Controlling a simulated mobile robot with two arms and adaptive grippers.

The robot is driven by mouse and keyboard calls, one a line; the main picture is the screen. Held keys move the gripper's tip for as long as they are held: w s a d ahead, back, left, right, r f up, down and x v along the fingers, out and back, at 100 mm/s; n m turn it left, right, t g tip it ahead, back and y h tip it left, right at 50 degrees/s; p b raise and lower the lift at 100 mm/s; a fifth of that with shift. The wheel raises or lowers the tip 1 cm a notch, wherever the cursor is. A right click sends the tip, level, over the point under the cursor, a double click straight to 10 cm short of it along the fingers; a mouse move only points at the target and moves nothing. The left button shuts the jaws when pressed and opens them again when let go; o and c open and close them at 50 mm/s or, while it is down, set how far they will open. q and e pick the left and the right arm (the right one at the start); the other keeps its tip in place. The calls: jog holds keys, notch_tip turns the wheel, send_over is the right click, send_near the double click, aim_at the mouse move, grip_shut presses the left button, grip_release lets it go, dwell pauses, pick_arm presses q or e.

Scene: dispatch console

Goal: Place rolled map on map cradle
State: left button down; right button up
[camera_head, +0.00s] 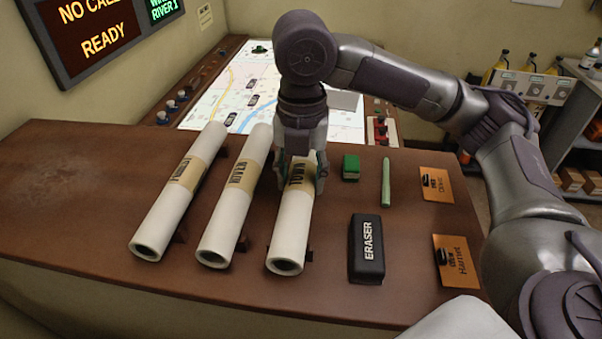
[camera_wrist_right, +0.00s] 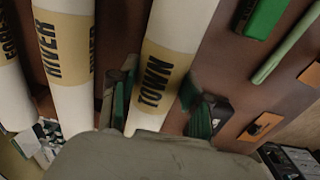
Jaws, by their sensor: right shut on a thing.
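Three white rolled maps with tan bands lie side by side: the left map (camera_head: 165,225), the RIVER map (camera_head: 225,222) and the TOWN map (camera_head: 290,238). My right gripper (camera_head: 298,172) comes down from above and is shut on the TOWN map around its band. In the right wrist view its green-padded fingers (camera_wrist_right: 160,108) stand on both sides of the TOWN map (camera_wrist_right: 178,25). Small dark cradle supports show beside the near ends of the maps, one by the TOWN map (camera_head: 309,255). I cannot tell whether this map touches its support. My left gripper is not in view.
Right of the TOWN map are a green block (camera_head: 351,167), a green stick (camera_head: 386,182), a black eraser (camera_head: 366,250) and two orange cards (camera_head: 436,185), (camera_head: 458,262). A lit map display (camera_head: 235,95) lies behind. The wooden desk (camera_head: 70,180) is clear at the left.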

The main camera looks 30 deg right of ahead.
aim_at(301, 174)
jog(key=shift+f, duration=0.25)
jog(key=shift+f, duration=0.25)
jog(key=o, duration=1.2)
jog(key=shift+r, duration=0.1)
jog(key=shift+r, duration=0.3)
notch_tip(301, 174, up, 12)
jog(key=p, duration=0.1)
jog(key=shift+r, duration=0.15)
